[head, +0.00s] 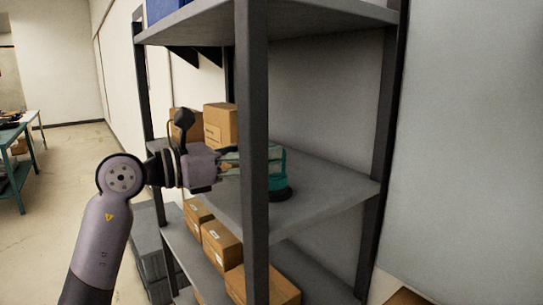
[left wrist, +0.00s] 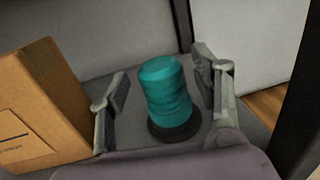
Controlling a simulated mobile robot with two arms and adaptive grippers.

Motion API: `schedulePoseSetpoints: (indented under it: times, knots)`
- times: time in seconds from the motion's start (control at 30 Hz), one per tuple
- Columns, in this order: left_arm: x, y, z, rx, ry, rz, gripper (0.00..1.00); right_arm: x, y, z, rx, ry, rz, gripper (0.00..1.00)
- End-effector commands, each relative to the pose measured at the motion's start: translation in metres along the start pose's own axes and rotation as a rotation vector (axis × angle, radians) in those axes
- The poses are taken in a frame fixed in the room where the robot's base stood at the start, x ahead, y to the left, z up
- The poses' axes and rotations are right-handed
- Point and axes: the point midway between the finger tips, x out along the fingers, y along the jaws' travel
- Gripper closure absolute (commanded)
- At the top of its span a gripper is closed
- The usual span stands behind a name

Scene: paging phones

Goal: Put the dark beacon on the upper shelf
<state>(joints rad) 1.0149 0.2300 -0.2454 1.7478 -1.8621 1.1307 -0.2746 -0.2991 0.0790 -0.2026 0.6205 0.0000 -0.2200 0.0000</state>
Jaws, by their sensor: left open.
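A teal beacon (head: 278,172) with a dark round base stands upright on the middle shelf (head: 330,188), just right of the front post. In the left wrist view the beacon (left wrist: 165,92) stands between my two spread fingers, with space visible on both sides. My left gripper (head: 230,162) is open and reaches in from the left at shelf level; the post hides part of its fingers and the beacon's left edge. The upper shelf (head: 290,14) is above, with a blue box at its left end. My right gripper is out of view.
The dark front post (head: 253,120) stands close to my left fingers. Cardboard boxes (head: 220,124) stand behind my left gripper on the middle shelf; one (left wrist: 40,105) shows close left of the fingers. More boxes (head: 220,245) sit on the lower shelf. The middle shelf's right side is clear.

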Motion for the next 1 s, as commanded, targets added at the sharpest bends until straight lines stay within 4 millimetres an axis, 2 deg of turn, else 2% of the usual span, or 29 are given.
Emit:
schedulePoseSetpoints:
  times: [0.03,0.2,0.4,0.6,1.0]
  knots:
    - [-0.012,0.002,-0.004,0.003,0.001,0.005,0.42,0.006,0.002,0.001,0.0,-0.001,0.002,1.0]
    - [-0.049,0.001,-0.003,0.002,0.001,0.004,0.42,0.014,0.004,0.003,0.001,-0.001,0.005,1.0]
    - [-0.078,0.001,-0.002,0.001,0.002,0.002,0.42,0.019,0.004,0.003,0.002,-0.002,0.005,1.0]
    - [-0.087,0.0,-0.001,0.0,0.001,0.0,0.42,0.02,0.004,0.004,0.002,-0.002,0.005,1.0]
    - [-0.087,0.0,0.0,0.0,0.001,0.0,0.42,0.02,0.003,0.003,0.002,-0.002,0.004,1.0]
